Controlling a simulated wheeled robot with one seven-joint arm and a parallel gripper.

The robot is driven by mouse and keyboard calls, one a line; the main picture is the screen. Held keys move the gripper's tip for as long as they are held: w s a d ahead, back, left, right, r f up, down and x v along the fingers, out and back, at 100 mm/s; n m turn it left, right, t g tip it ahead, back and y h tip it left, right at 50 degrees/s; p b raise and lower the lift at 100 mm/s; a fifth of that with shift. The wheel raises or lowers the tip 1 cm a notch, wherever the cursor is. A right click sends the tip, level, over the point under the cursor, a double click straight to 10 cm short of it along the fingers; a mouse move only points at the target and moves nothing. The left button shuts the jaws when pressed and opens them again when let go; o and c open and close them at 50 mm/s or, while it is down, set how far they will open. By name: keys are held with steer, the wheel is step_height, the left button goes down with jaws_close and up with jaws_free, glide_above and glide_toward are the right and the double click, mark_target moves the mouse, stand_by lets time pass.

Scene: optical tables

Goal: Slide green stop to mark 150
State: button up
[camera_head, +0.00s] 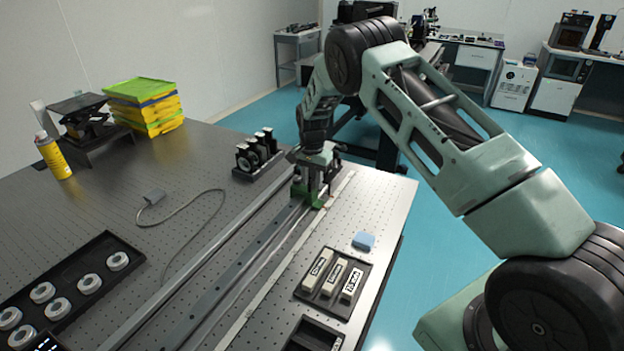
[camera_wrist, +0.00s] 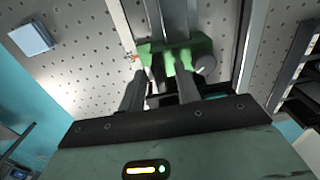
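The green stop (camera_head: 317,201) sits on the long metal rail (camera_head: 225,286), near its far end. A pale scale strip (camera_head: 285,268) runs along the right side of the rail; its numbers are too small to read. My gripper (camera_head: 311,188) points down at the stop. In the wrist view, the stop (camera_wrist: 202,47) is a green block across the rail, with a round grey knob (camera_wrist: 205,65) at its right. My gripper's two fingers (camera_wrist: 166,70) are apart and reach to the block. I cannot tell whether they press on it.
A black tray with labelled blocks (camera_head: 333,277) and a blue block (camera_head: 363,241) lie right of the rail. A black holder with round optics (camera_head: 257,154) stands left of the rail's far end. A cable (camera_head: 200,196) and a tray of rings (camera_head: 66,290) lie left.

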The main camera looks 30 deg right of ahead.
steer(key=shift+f, duration=0.45)
jaws_close()
steer(key=s+a+p, duration=0.1)
steer(key=s+a, duration=0.6)
steer(key=a, duration=0.4)
steer(key=s+a, duration=0.7)
steer(key=a, duration=0.4)
steer(key=s+a+p, duration=0.1)
steer(key=s+a, duration=0.7)
steer(key=a, duration=0.3)
steer(key=shift+a+p, duration=0.25)
steer(key=shift+p, duration=0.1)
jaws_free()
step_height(320, 180, up, 18)
steer(key=b, duration=0.2)
steer(key=shift+f+b, duration=0.25)
steer(key=shift+b, duration=0.05)
